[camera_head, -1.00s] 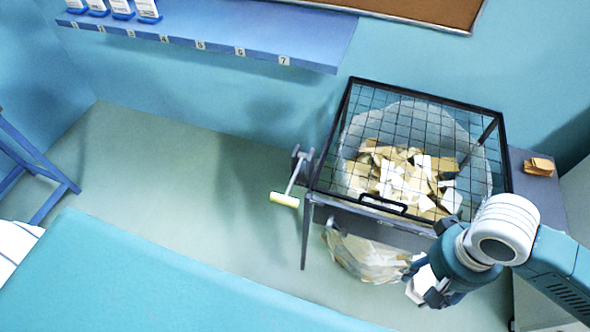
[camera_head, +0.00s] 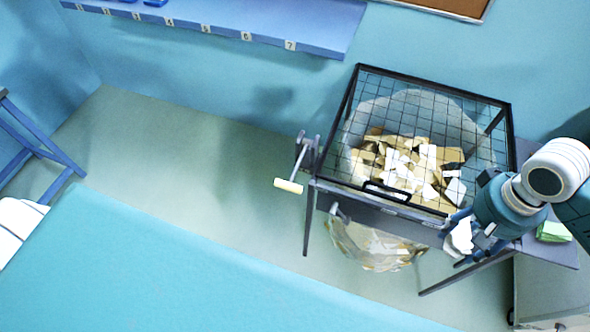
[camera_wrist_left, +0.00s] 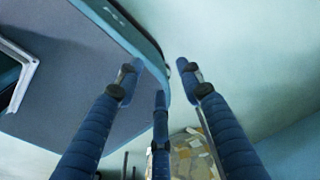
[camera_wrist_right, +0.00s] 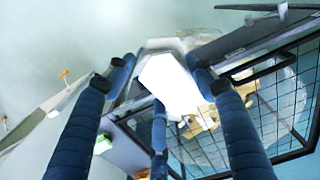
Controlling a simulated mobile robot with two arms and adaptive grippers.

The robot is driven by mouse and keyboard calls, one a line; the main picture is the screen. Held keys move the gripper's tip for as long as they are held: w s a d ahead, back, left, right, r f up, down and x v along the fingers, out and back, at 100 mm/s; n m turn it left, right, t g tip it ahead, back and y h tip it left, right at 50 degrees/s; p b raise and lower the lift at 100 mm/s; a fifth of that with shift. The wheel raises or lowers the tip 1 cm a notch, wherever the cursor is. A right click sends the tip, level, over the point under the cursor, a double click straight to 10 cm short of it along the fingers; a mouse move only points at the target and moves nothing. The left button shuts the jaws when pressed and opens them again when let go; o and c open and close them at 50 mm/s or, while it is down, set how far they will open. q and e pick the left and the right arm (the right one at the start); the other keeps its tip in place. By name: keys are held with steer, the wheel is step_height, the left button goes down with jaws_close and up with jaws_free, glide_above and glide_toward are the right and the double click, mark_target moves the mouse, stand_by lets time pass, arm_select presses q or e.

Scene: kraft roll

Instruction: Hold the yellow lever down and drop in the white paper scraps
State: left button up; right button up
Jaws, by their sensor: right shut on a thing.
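The yellow lever handle (camera_head: 288,186) sits on a grey arm at the left side of a black-framed mesh-topped bin (camera_head: 400,135). White and tan paper scraps (camera_head: 400,160) lie in a clear liner under the mesh. My right gripper (camera_head: 474,240) is shut on a white paper scrap (camera_head: 459,237), beside the bin's front right corner and outside the mesh. The scrap also shows between the fingers in the right wrist view (camera_wrist_right: 170,82). My left gripper (camera_wrist_left: 158,75) shows only in its wrist view; its fingers are apart and empty. No gripper touches the lever.
A clear bag with scraps (camera_head: 372,248) hangs below the bin. A green stack (camera_head: 553,231) lies on a grey side surface at the right. A teal table (camera_head: 180,270) with white sheets (camera_head: 18,225) fills the lower left. A numbered blue shelf (camera_head: 230,25) runs along the wall.

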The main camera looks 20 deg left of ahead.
steer(key=shift+w+d+r, duration=0.15)
steer(key=shift+w+d, duration=0.1)
steer(key=shift+w, duration=0.15)
